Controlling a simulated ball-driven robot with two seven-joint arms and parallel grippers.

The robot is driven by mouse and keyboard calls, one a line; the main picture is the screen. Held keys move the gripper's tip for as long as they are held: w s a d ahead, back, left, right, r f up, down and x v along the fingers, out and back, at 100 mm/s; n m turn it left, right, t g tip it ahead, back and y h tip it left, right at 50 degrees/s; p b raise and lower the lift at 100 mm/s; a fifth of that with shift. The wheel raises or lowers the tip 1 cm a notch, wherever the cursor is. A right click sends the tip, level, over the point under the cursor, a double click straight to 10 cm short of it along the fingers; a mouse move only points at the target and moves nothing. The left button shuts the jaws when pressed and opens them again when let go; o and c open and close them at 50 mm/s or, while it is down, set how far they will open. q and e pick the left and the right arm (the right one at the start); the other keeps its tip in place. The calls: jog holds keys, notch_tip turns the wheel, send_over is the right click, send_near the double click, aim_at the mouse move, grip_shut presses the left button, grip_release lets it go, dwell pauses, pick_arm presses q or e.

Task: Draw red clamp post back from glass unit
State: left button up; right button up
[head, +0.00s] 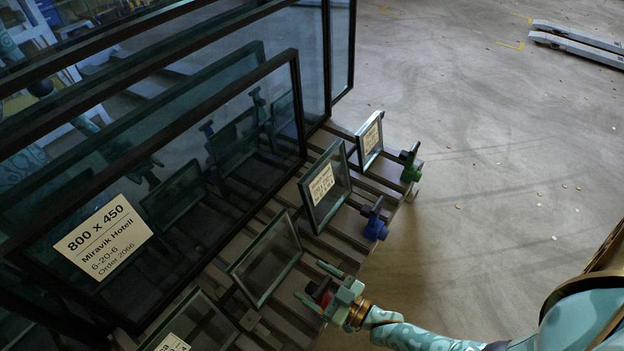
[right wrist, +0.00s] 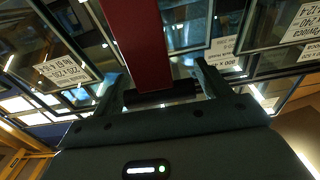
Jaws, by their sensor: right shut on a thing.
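The red clamp post (head: 322,297) is mostly hidden by my right gripper (head: 319,287) in the head view. The glass unit (head: 266,258) is a small tilted pane on the slatted rack, left of the gripper. A gap seems to show between this pane and the post, but the exact distance is hard to tell. My left gripper is not in view.
A blue clamp post (head: 374,222) and a green one (head: 411,164) stand along the rack edge by labelled panes (head: 325,186). A large framed pane labelled 800 x 450 (head: 220,140) leans behind, with reflections in it.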

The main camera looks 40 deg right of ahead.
jog(key=o, duration=1.1)
jog(key=shift+s+f, duration=0.2)
jog(key=shift+s, duration=0.1)
jog(key=shift+o, duration=1.4)
jog(key=shift+s+d, duration=0.1)
jog(key=shift+r, duration=0.1)
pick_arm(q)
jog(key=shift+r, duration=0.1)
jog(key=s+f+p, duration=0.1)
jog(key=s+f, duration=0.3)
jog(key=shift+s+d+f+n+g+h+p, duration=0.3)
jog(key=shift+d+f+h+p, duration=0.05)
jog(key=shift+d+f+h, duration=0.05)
pick_arm(e)
jog(key=v, duration=1.6)
jog(key=shift+s, duration=0.1)
